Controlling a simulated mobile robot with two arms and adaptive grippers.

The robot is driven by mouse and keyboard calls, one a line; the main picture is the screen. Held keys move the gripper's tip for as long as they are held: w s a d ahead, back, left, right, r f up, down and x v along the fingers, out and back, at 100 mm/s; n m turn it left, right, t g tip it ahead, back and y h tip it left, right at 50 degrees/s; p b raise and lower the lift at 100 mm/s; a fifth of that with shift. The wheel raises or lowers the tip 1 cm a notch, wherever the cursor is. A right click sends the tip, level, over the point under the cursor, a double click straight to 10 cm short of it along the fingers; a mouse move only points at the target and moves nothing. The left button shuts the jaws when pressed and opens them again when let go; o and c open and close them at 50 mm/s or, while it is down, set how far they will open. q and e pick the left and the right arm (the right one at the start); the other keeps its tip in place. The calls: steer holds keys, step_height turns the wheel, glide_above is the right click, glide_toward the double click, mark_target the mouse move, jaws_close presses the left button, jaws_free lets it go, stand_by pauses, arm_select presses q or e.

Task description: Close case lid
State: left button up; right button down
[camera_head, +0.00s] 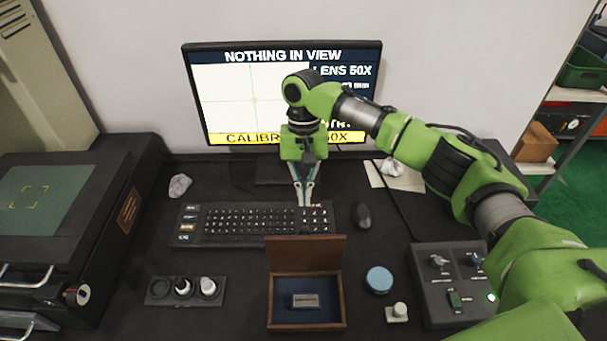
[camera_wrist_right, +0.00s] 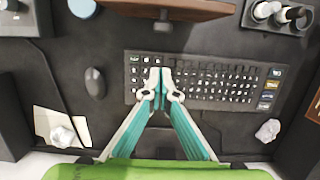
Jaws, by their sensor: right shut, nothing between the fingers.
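A brown wooden case (camera_head: 306,326) stands on the desk at the front middle in the head view. Its lid (camera_head: 306,254) is open and stands up at the case's far side. A small grey block (camera_head: 305,300) lies on the dark blue lining inside. The lid's back (camera_wrist_right: 185,8) shows at the top of the right wrist view. My right gripper (camera_head: 305,204) is shut and empty. It points down over the keyboard, behind the lid and apart from it; its fingertips also show in the right wrist view (camera_wrist_right: 160,70). My left gripper is not in view.
A keyboard (camera_head: 255,224) lies behind the case, with a mouse (camera_head: 361,215) to its right. A monitor (camera_head: 225,95) stands at the back. A blue disc (camera_head: 379,279), a control box (camera_head: 452,290) and a lens holder (camera_head: 160,290) flank the case.

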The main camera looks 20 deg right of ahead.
mark_target(305, 249)
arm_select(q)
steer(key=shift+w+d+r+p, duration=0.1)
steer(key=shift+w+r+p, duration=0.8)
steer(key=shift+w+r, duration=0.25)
arm_select(e)
steer(key=s, duration=0.1)
steer(key=s+f, duration=0.1)
steer(key=s+a+f, duration=0.1)
steer(key=s, duration=0.1)
steer(key=shift+s+a+f, duration=0.1)
steer(key=shift+f, duration=0.1)
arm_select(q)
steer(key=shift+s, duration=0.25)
